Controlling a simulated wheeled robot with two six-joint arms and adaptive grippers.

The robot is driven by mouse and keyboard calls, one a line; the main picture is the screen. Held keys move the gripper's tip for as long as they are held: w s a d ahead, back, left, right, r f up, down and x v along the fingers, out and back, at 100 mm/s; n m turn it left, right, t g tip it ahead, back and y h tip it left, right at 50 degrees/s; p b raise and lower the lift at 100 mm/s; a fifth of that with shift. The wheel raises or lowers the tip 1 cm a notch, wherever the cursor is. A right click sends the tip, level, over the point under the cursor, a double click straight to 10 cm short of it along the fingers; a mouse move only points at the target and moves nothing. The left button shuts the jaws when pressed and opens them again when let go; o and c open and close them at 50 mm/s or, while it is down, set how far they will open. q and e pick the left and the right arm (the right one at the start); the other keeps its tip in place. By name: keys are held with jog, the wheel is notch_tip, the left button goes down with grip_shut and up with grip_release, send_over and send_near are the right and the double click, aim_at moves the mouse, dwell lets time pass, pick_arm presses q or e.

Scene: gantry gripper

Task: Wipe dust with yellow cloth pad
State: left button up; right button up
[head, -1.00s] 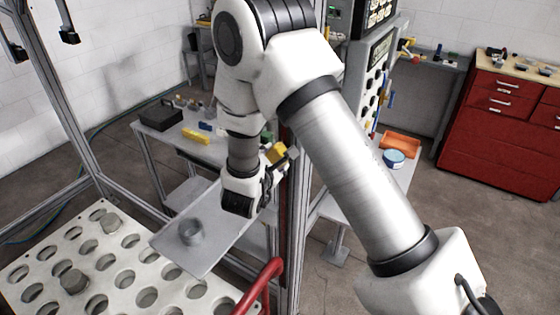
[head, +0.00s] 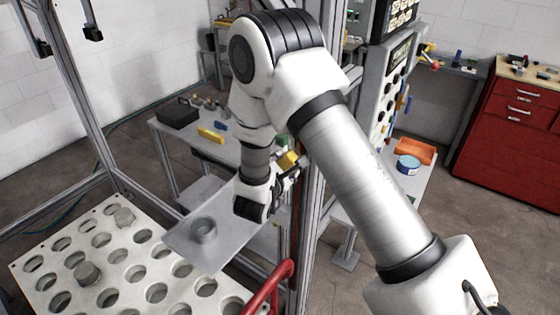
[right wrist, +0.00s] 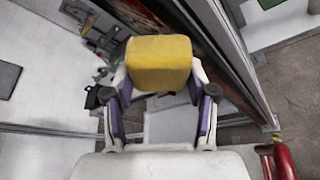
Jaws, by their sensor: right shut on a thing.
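My right gripper (head: 287,178) is shut on the yellow cloth pad (head: 288,160), beside the upright metal post of the frame. In the right wrist view the yellow pad (right wrist: 158,64) sits between the two fingers of my right gripper (right wrist: 160,85). Behind the pad in that view is a dark reddish panel (right wrist: 150,18) with pale smudges; I cannot tell whether the pad touches it. My left gripper is not in view.
A grey plate (head: 200,262) with a metal cup (head: 203,229) is below my right gripper. A white plate with round holes (head: 125,262) is at lower left. A red tube (head: 268,288) rises at the front. A side table (head: 215,158) and red cabinet (head: 510,140) stand behind.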

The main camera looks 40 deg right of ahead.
aim_at(301, 173)
jog(key=shift+s+d, duration=0.25)
jog(key=shift+s, duration=0.55)
jog(key=shift+s+d, duration=0.2)
jog(key=shift+s, duration=0.6)
jog(key=shift+s+d, duration=0.25)
jog(key=shift+s, duration=0.55)
jog(key=shift+f+b, duration=0.7)
jog(key=shift+f, duration=0.6)
jog(key=shift+w+a+r+p, duration=0.2)
jog(key=shift+w+p, duration=0.3)
jog(key=shift+p, duration=0.05)
jog(key=shift+w+a+f, duration=0.1)
jog(key=shift+w+a, duration=0.15)
jog(key=shift+w, duration=0.6)
jog(key=shift+w+a, duration=0.2)
jog(key=shift+w, duration=0.65)
jog(key=shift+w+a+f, duration=0.1)
jog(key=shift+w+a, duration=0.15)
jog(key=shift+w, duration=0.6)
jog(key=shift+s+a, duration=0.3)
jog(key=shift+a, duration=0.65)
jog(key=shift+s+a, duration=0.3)
jog(key=shift+a, duration=0.65)
jog(key=shift+s+a, duration=0.3)
jog(key=shift+a, duration=0.65)
